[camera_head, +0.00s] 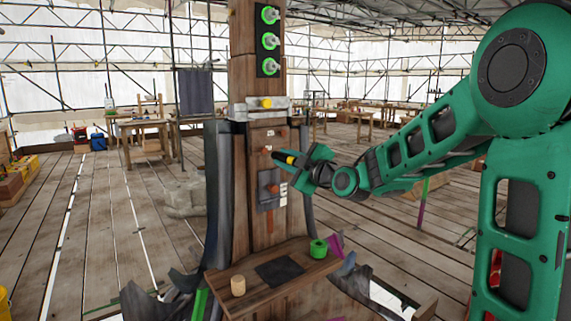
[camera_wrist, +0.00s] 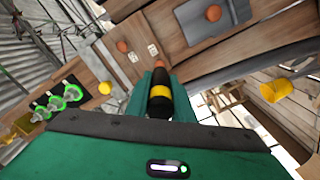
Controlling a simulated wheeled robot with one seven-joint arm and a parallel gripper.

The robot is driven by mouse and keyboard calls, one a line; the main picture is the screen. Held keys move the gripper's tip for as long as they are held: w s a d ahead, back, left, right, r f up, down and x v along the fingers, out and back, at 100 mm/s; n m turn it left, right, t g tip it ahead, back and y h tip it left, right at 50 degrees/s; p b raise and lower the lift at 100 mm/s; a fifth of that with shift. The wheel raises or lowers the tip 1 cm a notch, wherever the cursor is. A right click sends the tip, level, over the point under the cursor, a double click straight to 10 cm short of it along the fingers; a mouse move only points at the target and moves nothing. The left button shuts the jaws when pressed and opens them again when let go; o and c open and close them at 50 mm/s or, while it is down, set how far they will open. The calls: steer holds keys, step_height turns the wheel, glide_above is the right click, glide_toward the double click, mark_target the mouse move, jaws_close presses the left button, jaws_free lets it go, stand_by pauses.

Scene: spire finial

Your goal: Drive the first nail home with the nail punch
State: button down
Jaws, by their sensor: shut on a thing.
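The nail punch, black with a yellow band (camera_head: 290,160), is in my gripper (camera_head: 299,162) in front of the wooden post (camera_head: 240,75). My gripper is shut on the punch, which points left toward the post. In the wrist view the punch (camera_wrist: 160,92) lies between the green fingers (camera_wrist: 160,100). Its far end overlaps a round orange-brown head (camera_wrist: 158,62); I cannot tell whether they touch. Another such head (camera_wrist: 122,46) sits beside small white labels (camera_wrist: 132,57). A further one is on a grey plate (camera_wrist: 190,30). Which is the first nail is unclear.
A metal clamp with a yellow knob (camera_head: 266,103) and green-ringed fittings (camera_head: 269,42) are higher on the post. The floor at left is mostly open.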

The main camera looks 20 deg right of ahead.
mark_target(275, 155)
steer(key=shift+x, duration=2.4)
steer(key=shift+w+a, duration=0.15)
steer(key=shift+w, duration=0.2)
steer(key=shift+x, duration=1.05)
steer(key=shift+s, duration=0.1)
steer(key=shift+v, duration=3.2)
steer(key=shift+s, duration=0.25)
